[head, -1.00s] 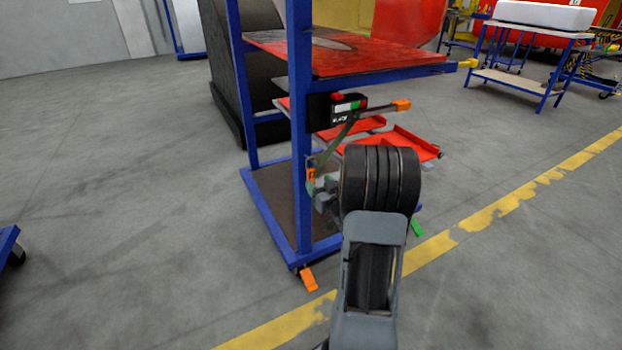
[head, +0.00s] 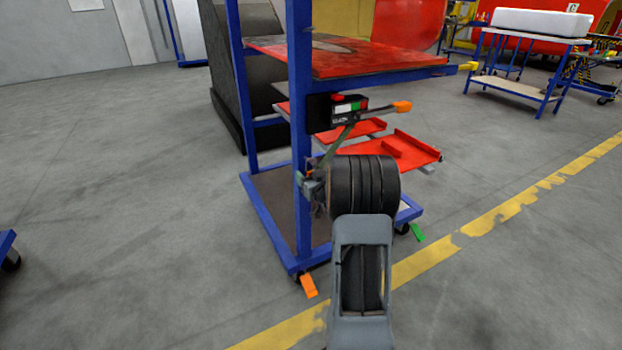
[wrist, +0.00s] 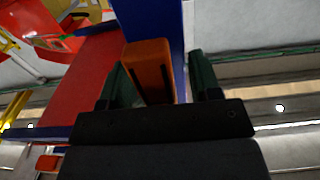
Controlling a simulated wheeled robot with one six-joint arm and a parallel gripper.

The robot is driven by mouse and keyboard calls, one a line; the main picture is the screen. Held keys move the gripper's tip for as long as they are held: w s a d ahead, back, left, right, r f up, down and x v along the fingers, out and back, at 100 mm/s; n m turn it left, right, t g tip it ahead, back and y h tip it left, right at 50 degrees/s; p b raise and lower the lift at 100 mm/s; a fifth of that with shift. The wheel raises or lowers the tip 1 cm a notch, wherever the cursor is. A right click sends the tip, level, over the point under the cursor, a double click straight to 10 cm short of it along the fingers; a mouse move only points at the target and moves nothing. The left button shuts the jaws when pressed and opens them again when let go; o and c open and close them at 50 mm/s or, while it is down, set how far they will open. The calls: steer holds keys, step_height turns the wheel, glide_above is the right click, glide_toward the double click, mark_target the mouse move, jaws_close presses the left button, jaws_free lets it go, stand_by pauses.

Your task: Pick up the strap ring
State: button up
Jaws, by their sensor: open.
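The strap ring (wrist: 150,66), an orange piece with a dark slot, sits between the two green fingers of my gripper (wrist: 157,60) in the wrist view. My gripper is open around it, with a gap visible on its right side; contact on the left is unclear. In the head view, my gripper (head: 312,183) is beside the blue post of the cart, and the ring is mostly hidden there. A green-grey strap (head: 336,146) runs from a black ratchet box (head: 333,112) down toward my gripper.
The blue cart post (head: 302,205) stands right behind the gripper. Red trays (head: 415,147) and a red top shelf (head: 375,62) stick out to the right above and beside my arm. Orange (head: 308,287) and green caster pedals are low down.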

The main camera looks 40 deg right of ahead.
steer(key=shift+c, duration=0.3)
steer(key=c, duration=0.9)
steer(key=shift+c, duration=0.5)
steer(key=shift+s+r, duration=0.1)
